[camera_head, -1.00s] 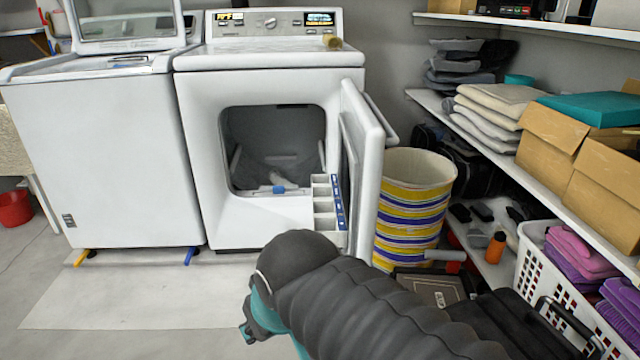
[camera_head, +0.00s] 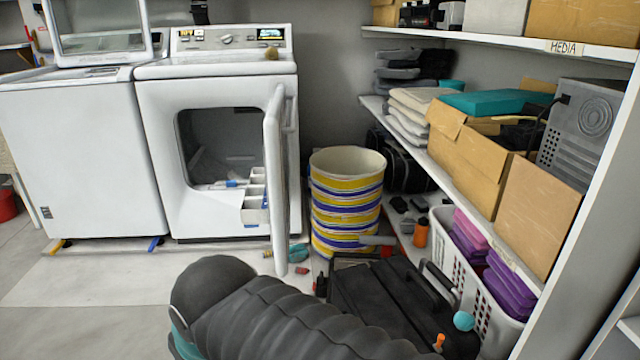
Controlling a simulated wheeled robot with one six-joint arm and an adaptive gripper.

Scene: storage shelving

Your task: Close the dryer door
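The white dryer (camera_head: 205,90) stands against the back wall, left of centre. Its door (camera_head: 277,180) is hinged on the right side and stands wide open, seen almost edge-on. The drum opening (camera_head: 225,135) is exposed. A white divided tray with blue edging (camera_head: 255,205) sits at the opening's lower right, beside the door. My dark ribbed arm crosses the bottom of the view, in front of the dryer and apart from the door. My gripper does not show clearly.
A white washer (camera_head: 80,150) stands left of the dryer. A striped bin (camera_head: 347,205) stands close behind the door, right. A black case (camera_head: 400,300), laundry basket (camera_head: 475,280) and loaded shelf (camera_head: 385,108) fill the right. Small teal items (camera_head: 298,252) lie by the door's foot. Floor ahead-left is clear.

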